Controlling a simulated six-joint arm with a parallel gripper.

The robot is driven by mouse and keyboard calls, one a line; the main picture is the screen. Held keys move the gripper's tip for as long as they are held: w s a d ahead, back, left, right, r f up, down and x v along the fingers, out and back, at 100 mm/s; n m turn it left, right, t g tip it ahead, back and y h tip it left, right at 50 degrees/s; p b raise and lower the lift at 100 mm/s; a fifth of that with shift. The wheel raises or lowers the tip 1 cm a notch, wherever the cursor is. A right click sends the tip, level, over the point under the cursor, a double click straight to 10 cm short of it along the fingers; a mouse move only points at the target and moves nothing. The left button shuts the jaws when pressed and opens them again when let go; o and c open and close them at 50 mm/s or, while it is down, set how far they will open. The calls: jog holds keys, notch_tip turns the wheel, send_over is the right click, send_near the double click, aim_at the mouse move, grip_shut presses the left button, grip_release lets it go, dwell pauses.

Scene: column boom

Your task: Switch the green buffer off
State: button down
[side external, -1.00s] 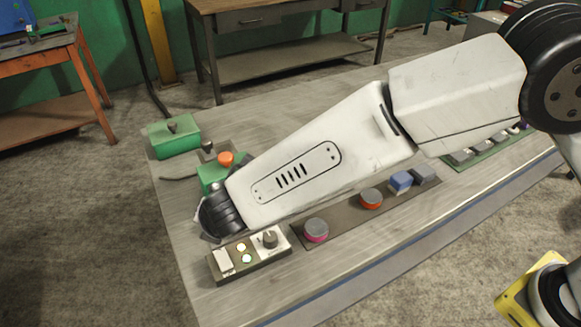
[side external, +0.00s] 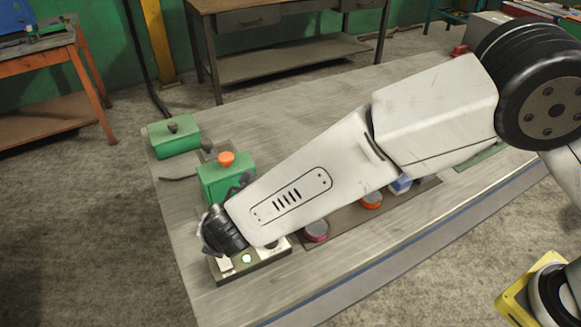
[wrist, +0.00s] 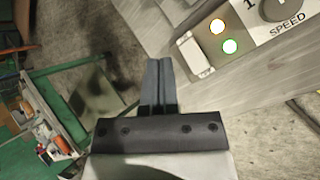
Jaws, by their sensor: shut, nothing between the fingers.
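A green box (side external: 222,182) with an orange knob on top stands on the bench, just behind my wrist. A second green box (side external: 175,140) with a dark knob is further back; I cannot tell which is the buffer. A control box (side external: 262,262) lies partly under my arm. In the wrist view it has a white rocker switch (wrist: 192,50), a lit amber-ringed lamp (wrist: 217,26), a lit green lamp (wrist: 230,46) and a SPEED knob (wrist: 280,8). My gripper (wrist: 158,62) is shut and empty, left of the rocker and apart from it in that view.
A dark strip with a pink-ringed button (side external: 316,231), an orange button (side external: 371,200) and a blue block (side external: 400,184) runs to the right of the control box. Bare bench top (side external: 300,120) lies behind my arm. The front edge is close.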

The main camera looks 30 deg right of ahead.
aim_at(226, 262)
jog(key=shift+s+f, duration=0.25)
jog(key=shift+f, duration=1.25)
jog(key=shift+s+f, duration=0.2)
jog(key=shift+f, duration=1.85)
dwell(0.7)
jog(key=shift+r, duration=0.1)
jog(key=shift+w+r, duration=0.1)
jog(key=shift+r, duration=0.35)
jog(key=shift+r, duration=0.15)
jog(key=shift+w+r, duration=0.15)
jog(key=shift+r, duration=1.05)
jog(key=shift+w+r, duration=0.15)
jog(key=shift+r, duration=1)
jog(key=shift+d, duration=0.1)
